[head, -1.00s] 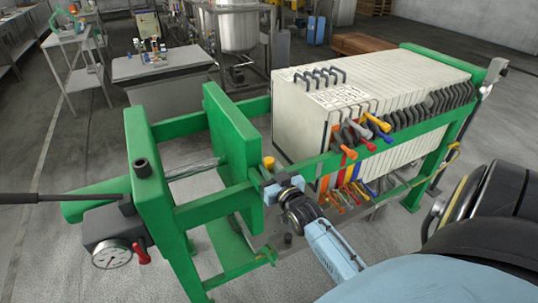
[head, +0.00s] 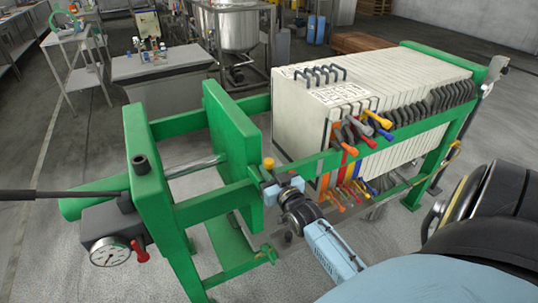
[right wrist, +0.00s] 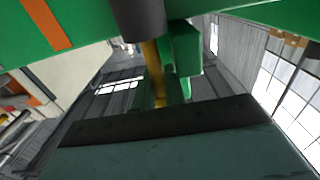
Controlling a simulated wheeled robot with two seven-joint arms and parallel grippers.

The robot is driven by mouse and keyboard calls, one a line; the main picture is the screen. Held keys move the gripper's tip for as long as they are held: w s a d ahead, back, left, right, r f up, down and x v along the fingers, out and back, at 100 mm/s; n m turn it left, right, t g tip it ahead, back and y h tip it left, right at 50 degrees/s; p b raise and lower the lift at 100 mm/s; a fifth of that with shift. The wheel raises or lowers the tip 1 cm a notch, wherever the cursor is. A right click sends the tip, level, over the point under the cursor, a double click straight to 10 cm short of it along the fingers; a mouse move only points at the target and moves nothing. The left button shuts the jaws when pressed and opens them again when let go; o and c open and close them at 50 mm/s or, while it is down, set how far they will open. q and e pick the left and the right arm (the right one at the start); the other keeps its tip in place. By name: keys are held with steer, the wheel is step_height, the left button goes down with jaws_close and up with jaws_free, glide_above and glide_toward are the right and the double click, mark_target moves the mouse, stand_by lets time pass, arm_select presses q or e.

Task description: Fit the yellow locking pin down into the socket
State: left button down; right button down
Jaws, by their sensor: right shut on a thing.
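The yellow locking pin shows its round yellow head (head: 268,163) in the head view, at the green side rail just right of the green press plate. My right gripper (head: 274,184) is below the head and shut on the pin. In the right wrist view a yellow shaft (right wrist: 159,76) stands behind a dark grey cylinder (right wrist: 138,20), close to green metal. I cannot tell whether that cylinder is the socket, nor how deep the pin sits. The gripper covers the pin's lower part in the head view. My left gripper is out of view.
The green rail (head: 345,152) and the stack of pale filter plates (head: 290,125) with coloured handles lie close on the right. The green press plate (head: 232,135) stands close on the left.

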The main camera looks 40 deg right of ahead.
steer(key=shift+f, duration=0.2)
steer(key=c, duration=1.4)
jaws_free()
steer(key=shift+o, duration=0.2)
steer(key=shift+f, duration=0.1)
steer(key=shift+s+a+f, duration=0.1)
steer(key=shift+s, duration=0.1)
steer(key=v, duration=1.3)
steer(key=shift+r, duration=0.4)
steer(key=shift+c, duration=0.5)
